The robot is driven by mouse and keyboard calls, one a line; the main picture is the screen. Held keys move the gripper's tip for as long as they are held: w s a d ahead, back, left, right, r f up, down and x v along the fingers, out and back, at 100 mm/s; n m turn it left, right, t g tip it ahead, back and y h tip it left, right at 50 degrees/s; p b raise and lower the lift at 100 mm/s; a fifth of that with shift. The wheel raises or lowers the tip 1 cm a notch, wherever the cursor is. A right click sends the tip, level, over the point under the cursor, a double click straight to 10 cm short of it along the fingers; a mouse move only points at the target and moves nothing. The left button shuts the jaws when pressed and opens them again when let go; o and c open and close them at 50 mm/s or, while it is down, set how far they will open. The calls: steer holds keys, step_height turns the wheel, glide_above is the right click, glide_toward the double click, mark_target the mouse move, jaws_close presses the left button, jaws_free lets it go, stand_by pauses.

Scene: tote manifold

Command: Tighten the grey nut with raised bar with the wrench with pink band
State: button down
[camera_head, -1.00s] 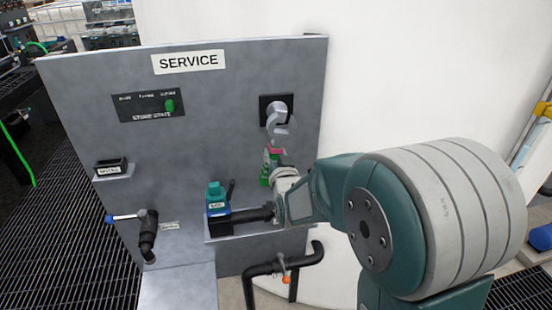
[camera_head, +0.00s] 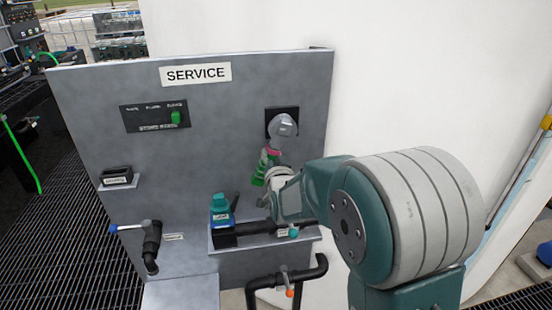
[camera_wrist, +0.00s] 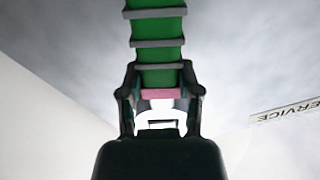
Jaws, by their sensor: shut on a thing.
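The wrench with pink band has a green handle (camera_head: 259,176) with grey ridges, which also fills the top centre of the wrist view (camera_wrist: 158,50). Its pink band (camera_head: 272,151) lies just below the grey head. My gripper (camera_wrist: 160,82) is shut on the wrench, one finger on each side near the pink band. The grey nut (camera_head: 283,124) is on a black square plate on the grey panel. The wrench head overlaps the nut in the head view. I cannot tell whether it is seated, and the raised bar is not distinct.
The upright SERVICE panel (camera_head: 90,130) carries a switch box (camera_head: 155,116) and a small black holder (camera_head: 117,178). A blue-handled lever (camera_head: 130,227) juts out at lower left. A teal-topped fitting (camera_head: 220,208) stands on a ledge below my gripper. Black piping (camera_head: 268,281) is underneath.

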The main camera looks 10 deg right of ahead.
steer(key=a+r+m, duration=0.1)
steer(key=m, duration=0.1)
steer(key=a+r+m, duration=0.1)
steer(key=m, duration=0.1)
steer(key=shift+a, duration=0.3)
steer(key=shift+a+r+m, duration=0.35)
steer(key=shift+r+m, duration=0.1)
steer(key=shift+m, duration=0.45)
steer(key=shift+a+r+m, duration=0.3)
steer(key=shift+r+m, duration=0.1)
steer(key=shift+m, duration=0.5)
steer(key=s, duration=0.7)
